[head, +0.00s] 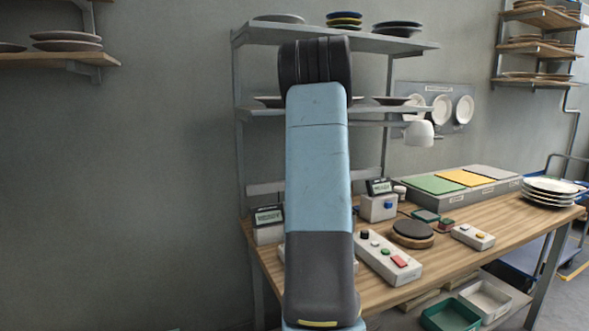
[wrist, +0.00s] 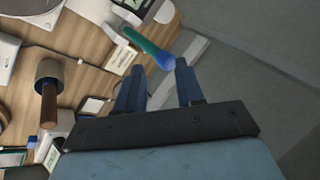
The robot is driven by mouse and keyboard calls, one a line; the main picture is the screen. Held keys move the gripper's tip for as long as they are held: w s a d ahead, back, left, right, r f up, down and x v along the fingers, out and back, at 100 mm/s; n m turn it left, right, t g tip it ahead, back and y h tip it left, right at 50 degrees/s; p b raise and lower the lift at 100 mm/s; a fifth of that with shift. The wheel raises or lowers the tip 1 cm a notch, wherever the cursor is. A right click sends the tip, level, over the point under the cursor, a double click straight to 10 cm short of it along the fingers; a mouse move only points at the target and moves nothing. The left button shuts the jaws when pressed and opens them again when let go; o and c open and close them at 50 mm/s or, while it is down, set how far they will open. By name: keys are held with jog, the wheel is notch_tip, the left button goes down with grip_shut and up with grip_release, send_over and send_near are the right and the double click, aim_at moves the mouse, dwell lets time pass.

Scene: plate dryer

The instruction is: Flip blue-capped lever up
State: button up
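In the wrist view, a green lever-like rod (wrist: 142,42) ends in a blue cap (wrist: 166,61). It slants down to the right from a pale base at the bench edge. My gripper (wrist: 160,66) is open, its two dark-blue fingers apart. The blue cap shows in the gap at the fingertips; I cannot tell its depth or whether a finger touches it. In the head view my arm hides the gripper, and I cannot make out the lever there.
A grey shelf rack (head: 390,43) rises behind my arm. Left of the bench is open.

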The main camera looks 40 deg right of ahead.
jog(key=v, duration=0.7)
jog(key=shift+a, duration=0.1)
dwell(0.4)
jog(key=s+a+r+n, duration=0.1)
jog(key=s+a+n, duration=0.15)
jog(key=a, duration=0.65)
jog(key=s+a+r+n+g, duration=0.1)
jog(key=s+a, duration=0.3)
jog(key=a, duration=0.6)
jog(key=s+a+r+n, duration=0.1)
jog(key=s+a, duration=0.2)
jog(key=a, duration=0.6)
jog(key=s+a+f+n, duration=0.2)
jog(key=s+a+f, duration=0.1)
jog(key=s+a, duration=0.2)
jog(key=s+a+f+n+h, duration=0.1)
jog(key=s+a+f+n, duration=0.1)
jog(key=s+a+f, duration=0.2)
jog(key=s+a+f+n+h, duration=0.1)
jog(key=s+a+f+n, duration=0.1)
jog(key=s+a, duration=0.6)
jog(key=s+f, duration=0.1)
jog(key=s, duration=0.1)
jog(key=shift+s+f+t, duration=0.3)
jog(key=shift+s, duration=0.05)
